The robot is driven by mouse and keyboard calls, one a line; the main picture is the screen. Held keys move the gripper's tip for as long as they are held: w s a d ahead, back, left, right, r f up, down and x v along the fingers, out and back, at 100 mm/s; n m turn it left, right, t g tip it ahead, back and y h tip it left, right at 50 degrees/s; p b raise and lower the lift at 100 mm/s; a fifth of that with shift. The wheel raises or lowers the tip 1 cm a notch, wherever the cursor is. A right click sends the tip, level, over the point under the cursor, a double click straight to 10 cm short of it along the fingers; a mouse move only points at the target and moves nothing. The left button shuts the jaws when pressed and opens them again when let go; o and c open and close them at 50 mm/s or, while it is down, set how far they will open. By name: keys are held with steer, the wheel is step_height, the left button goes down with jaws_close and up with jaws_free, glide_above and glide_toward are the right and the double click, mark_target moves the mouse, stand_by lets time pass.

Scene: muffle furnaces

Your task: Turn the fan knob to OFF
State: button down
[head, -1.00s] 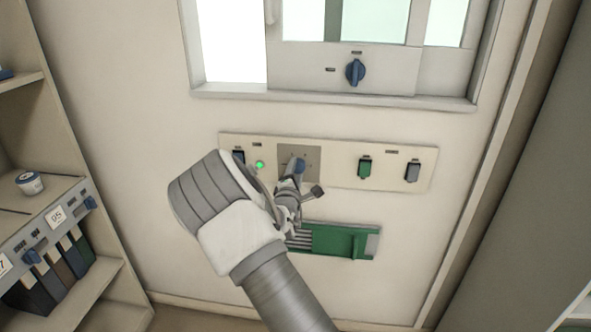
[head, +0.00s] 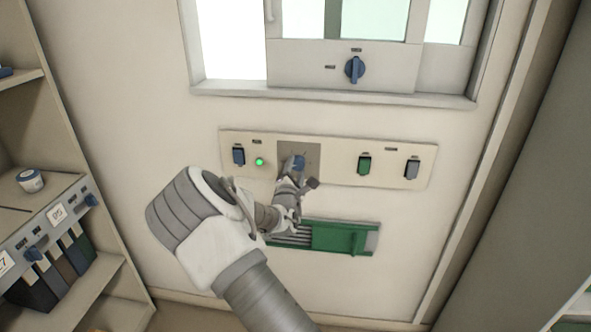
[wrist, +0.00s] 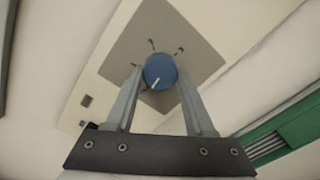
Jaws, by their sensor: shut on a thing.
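The fan knob is a round blue knob (head: 298,163) on a grey square plate (head: 313,150) in the wall panel. In the wrist view the blue knob (wrist: 160,71) shows a white pointer line running toward the lower left of its face. Dark marks stand around it on the grey plate (wrist: 185,22). My gripper (wrist: 160,78) is shut on the knob, one finger on each side of it. In the head view my gripper (head: 297,172) covers part of the plate, and the labels are too small to read.
The cream panel (head: 335,172) also carries a blue switch (head: 239,155), a lit green lamp (head: 260,161), a green switch (head: 364,164) and a grey switch (head: 412,168). A green slider vent (head: 335,238) is below. Another blue knob (head: 355,69) sits above. Shelves stand left.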

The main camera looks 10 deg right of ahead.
steer(key=shift+c, duration=1.3)
jaws_free()
steer(key=p+v, duration=0.1)
steer(key=v, duration=1.6)
steer(key=shift+s+p, duration=0.2)
steer(key=shift+p, duration=0.1)
steer(key=shift+r, duration=0.1)
